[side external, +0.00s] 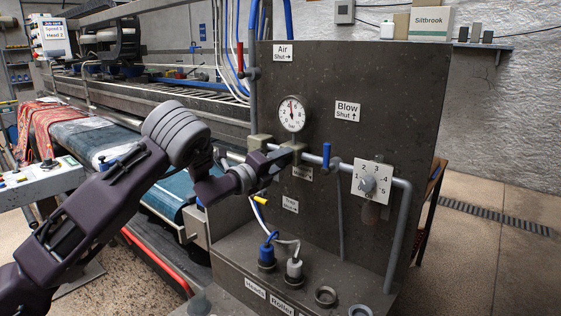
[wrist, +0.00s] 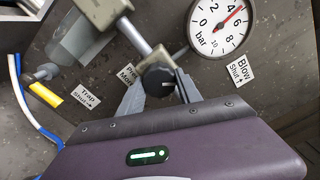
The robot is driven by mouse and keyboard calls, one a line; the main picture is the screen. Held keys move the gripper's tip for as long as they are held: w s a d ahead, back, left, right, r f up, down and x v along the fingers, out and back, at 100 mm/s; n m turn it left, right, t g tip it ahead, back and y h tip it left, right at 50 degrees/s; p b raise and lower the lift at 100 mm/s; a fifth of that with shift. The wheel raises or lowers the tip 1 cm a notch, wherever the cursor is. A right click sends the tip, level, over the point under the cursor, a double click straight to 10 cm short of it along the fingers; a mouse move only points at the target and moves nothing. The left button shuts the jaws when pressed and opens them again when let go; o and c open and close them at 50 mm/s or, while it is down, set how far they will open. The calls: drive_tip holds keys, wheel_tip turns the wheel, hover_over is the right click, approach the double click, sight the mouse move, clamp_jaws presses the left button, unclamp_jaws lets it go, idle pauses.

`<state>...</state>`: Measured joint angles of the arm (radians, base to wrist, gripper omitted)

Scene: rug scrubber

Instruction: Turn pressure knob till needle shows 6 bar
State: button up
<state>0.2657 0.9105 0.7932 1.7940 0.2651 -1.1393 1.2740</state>
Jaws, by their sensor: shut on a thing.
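The pressure knob (wrist: 158,82) is round and dark, with a pale mark on its face, on a pipe fitting in the wrist view. My gripper (wrist: 160,88) has a finger on each side of the knob and is shut on it. In the side external view my gripper (side external: 279,158) reaches the panel from the left, and its fingers hide most of the knob. The round white gauge (wrist: 221,27) is marked in bar. Its red needle points up and right, between 4 and 6. The gauge also shows in the side external view (side external: 292,113), above the knob.
A grey panel (side external: 400,90) carries a pipe with a blue-handled valve (side external: 326,155) right of my gripper. A numbered selector dial (side external: 370,184) is further right. A yellow-handled trap valve (wrist: 46,95) and blue and white hoses are at the left in the wrist view.

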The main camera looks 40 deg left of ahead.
drive_tip(key=shift+m, duration=0.6)
drive_tip(key=o, duration=1.4)
drive_tip(key=shift+c, duration=0.2)
drive_tip(key=s, duration=1.6)
